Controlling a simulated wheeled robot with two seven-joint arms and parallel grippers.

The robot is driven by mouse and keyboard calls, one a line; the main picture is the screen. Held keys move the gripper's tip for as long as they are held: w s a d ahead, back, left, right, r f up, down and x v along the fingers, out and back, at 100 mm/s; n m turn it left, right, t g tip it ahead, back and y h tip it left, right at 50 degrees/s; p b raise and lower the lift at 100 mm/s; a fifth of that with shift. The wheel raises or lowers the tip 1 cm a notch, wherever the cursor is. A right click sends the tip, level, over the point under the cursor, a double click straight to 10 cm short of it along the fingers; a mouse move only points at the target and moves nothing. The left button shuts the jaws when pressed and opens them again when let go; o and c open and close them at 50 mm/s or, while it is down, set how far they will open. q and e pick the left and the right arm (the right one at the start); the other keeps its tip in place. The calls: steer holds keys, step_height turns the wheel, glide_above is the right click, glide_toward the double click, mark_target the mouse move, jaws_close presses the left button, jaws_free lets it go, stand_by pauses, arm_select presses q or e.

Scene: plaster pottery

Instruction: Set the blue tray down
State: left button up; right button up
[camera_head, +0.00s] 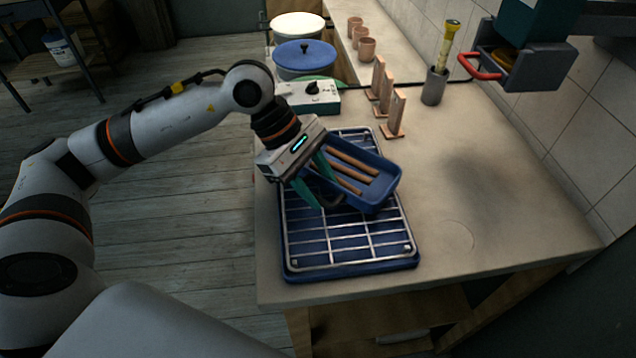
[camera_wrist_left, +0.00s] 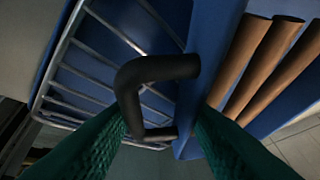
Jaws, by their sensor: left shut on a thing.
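The blue tray (camera_head: 378,197) holds several brown sticks (camera_head: 352,170) and is tilted above a wire rack (camera_head: 345,246) in the head view. My left gripper (camera_head: 318,186) is shut on the tray at its near-left end. In the left wrist view, a black handle (camera_wrist_left: 150,75) on the end of the blue tray (camera_wrist_left: 212,45) lies between the green fingers. The sticks (camera_wrist_left: 262,70) lie beyond the tray's wall. I cannot tell whether the tray touches the rack. My right gripper is not in view.
The rack stands in a larger blue base (camera_head: 350,271) on the pale counter (camera_head: 470,190). Upright wooden pieces (camera_head: 394,115), a grey cup (camera_head: 434,88) and a control box (camera_head: 308,97) stand behind. The counter to the right is clear.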

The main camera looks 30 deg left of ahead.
arm_select(q)
steer(key=shift+f, duration=0.25)
steer(key=shift+f+b, duration=0.2)
steer(key=shift+b, duration=0.1)
steer(key=o, duration=1.1)
steer(key=shift+o, duration=0.2)
steer(key=shift+r, duration=0.15)
steer(key=shift+r+p, duration=0.2)
steer(key=shift+p, duration=0.25)
steer(key=b+v, duration=0.1)
steer(key=v, duration=1)
steer(key=shift+a+r, duration=0.3)
